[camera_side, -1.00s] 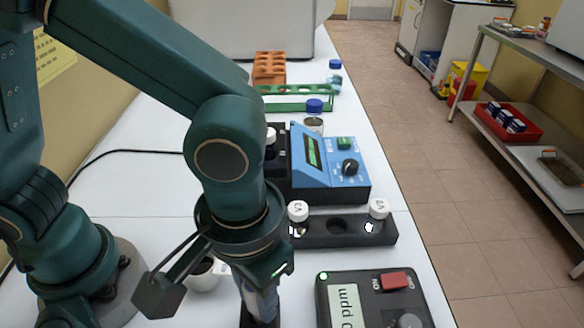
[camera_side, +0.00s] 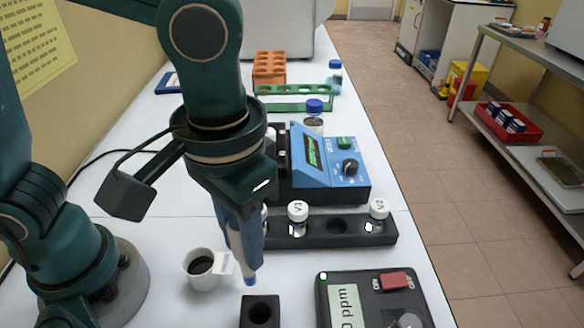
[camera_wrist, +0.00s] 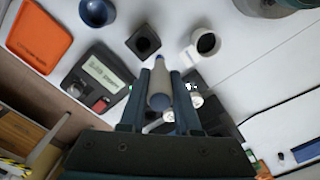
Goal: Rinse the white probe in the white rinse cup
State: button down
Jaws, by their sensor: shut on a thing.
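The white probe (camera_side: 244,252) hangs nearly upright, with a blue tip at its lower end. My gripper (camera_side: 240,225) is shut on it; the wrist view shows the probe (camera_wrist: 159,82) between my two fingers. The cup also shows in the wrist view (camera_wrist: 193,57), to the right of the probe. The probe is apart from the cup. A black square holder (camera_side: 248,311) with an empty round hole stands below the probe tip.
A meter (camera_side: 372,300) with a ppm display lies right of the holder. A black rack (camera_side: 345,241) with white-capped vials and a blue instrument (camera_side: 330,160) stand behind. The wrist view also shows an orange tray (camera_wrist: 38,35) and a blue bowl (camera_wrist: 97,13).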

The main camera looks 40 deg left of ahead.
jog(key=w+a+r, duration=0.3)
jog(key=a+r, duration=0.2)
jog(key=a, duration=0.2)
jog(key=s+a+f, duration=0.1)
jog(key=s+f, duration=0.4)
jog(key=shift+s+a+f, duration=0.25)
jog(key=shift+s+a, duration=0.05)
jog(key=shift+s, duration=0.1)
jog(key=shift+f, duration=0.35)
dwell(0.7)
jog(key=shift+f, duration=0.75)
jog(key=shift+f, duration=0.3)
jog(key=shift+f, duration=0.4)
jog(key=shift+f, duration=0.35)
jog(key=shift+f, duration=0.3)
